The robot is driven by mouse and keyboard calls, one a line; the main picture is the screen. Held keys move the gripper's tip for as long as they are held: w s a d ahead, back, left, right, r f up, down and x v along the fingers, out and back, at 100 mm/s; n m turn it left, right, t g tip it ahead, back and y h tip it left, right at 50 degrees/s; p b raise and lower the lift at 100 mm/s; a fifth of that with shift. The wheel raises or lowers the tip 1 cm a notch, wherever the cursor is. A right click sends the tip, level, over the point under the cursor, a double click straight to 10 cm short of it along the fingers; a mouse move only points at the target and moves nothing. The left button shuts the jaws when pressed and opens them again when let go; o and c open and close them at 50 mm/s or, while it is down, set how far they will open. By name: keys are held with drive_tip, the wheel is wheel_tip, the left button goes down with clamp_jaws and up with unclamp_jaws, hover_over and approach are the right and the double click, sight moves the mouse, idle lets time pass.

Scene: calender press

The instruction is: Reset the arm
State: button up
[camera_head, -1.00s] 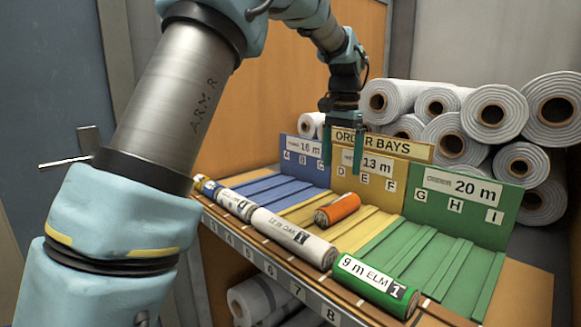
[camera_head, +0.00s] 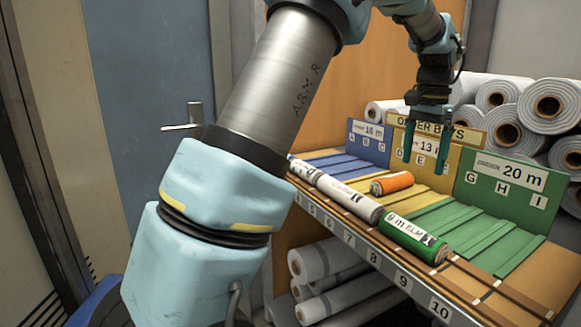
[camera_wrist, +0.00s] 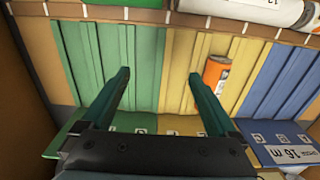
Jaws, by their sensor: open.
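My gripper (camera_head: 425,158) is open and empty. In the head view it hangs fingers down in front of the yellow "13 m" board (camera_head: 433,146). In the wrist view its two fingers (camera_wrist: 158,74) are spread over the green and yellow bays with nothing between them. An orange roll (camera_head: 392,183) lies on the yellow bay, apart from the fingers; it also shows in the wrist view (camera_wrist: 216,72), right of the right finger. My arm reaches across the head view from the lower left, bent at the elbow.
A green "9 m ELM" roll (camera_head: 415,238) and a white roll (camera_head: 348,200) lie along the numbered front ledge (camera_head: 400,279). The green "20 m" board (camera_head: 503,180) stands behind the green bay. White rolls (camera_head: 550,106) are stacked behind, others (camera_head: 330,262) below the shelf.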

drive_tip(key=a+f+n, duration=0.1)
drive_tip(key=a, duration=0.2)
drive_tip(key=w+a+f+n, duration=0.1)
drive_tip(key=a, duration=0.3)
drive_tip(key=a+f+n, duration=0.1)
drive_tip(key=a, duration=0.3)
drive_tip(key=shift+w+f, duration=0.35)
drive_tip(key=s+a+f+n, duration=0.2)
drive_tip(key=s+a+f, duration=0.1)
drive_tip(key=a, duration=0.5)
drive_tip(key=s+a+f+n+t, duration=0.1)
drive_tip(key=s+a+f+n, duration=0.2)
drive_tip(key=a, duration=0.6)
drive_tip(key=s+a+f+n, duration=0.3)
drive_tip(key=s+a, duration=0.3)
drive_tip(key=a, duration=0.2)
drive_tip(key=shift+s+a+f+t, duration=0.3)
drive_tip(key=shift+s+f, duration=0.05)
drive_tip(key=shift+f, duration=0.3)
